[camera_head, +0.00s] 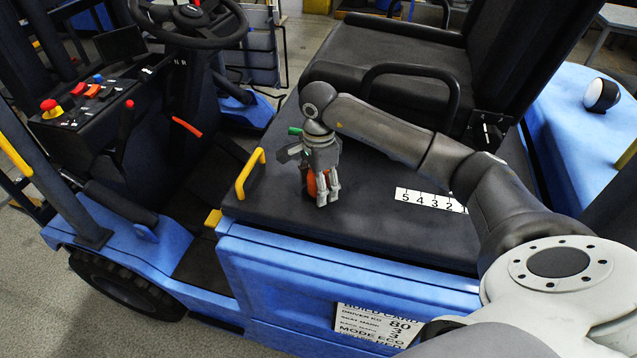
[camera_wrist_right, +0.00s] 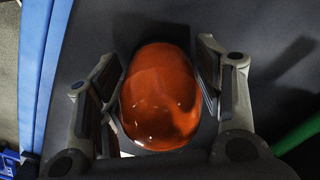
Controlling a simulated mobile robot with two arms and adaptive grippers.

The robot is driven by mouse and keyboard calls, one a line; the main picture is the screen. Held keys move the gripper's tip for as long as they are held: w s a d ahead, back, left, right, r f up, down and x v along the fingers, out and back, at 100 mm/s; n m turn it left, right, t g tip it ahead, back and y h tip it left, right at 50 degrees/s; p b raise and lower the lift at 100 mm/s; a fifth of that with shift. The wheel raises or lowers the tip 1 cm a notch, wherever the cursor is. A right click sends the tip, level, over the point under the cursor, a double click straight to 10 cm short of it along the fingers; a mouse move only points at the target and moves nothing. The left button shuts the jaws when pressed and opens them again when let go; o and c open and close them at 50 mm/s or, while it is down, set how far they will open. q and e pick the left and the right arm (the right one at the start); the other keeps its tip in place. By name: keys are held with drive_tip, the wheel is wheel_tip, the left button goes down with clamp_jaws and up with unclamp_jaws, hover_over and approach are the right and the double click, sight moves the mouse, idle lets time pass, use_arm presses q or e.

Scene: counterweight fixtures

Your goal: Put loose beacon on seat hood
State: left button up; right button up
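The loose beacon is an orange, glossy rounded dome (camera_wrist_right: 160,95) that fills the middle of the right wrist view. It also shows low between my fingers in the head view (camera_head: 311,184). The black seat hood (camera_head: 375,220) is the flat dark panel in front of the seat, and the beacon is at or just above it. My right gripper (camera_head: 322,197) points down over the hood's left half, with one finger on each side of the beacon in the right wrist view (camera_wrist_right: 160,105). Whether both pads press on it is unclear. My left gripper is out of view.
A yellow handle (camera_head: 250,172) stands at the hood's left edge. A numbered white scale strip (camera_head: 430,200) lies right of my gripper. The black seat (camera_head: 395,60) and its armrest rise behind. A white-and-black round object (camera_head: 601,94) sits on the blue bodywork at right.

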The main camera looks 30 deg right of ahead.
drive_tip(key=shift+o, duration=0.5)
drive_tip(key=shift+r, duration=0.15)
drive_tip(key=shift+r, duration=0.25)
wheel_tip(320, 180, up, 10)
drive_tip(key=b, duration=0.3)
drive_tip(key=shift+r, duration=0.75)
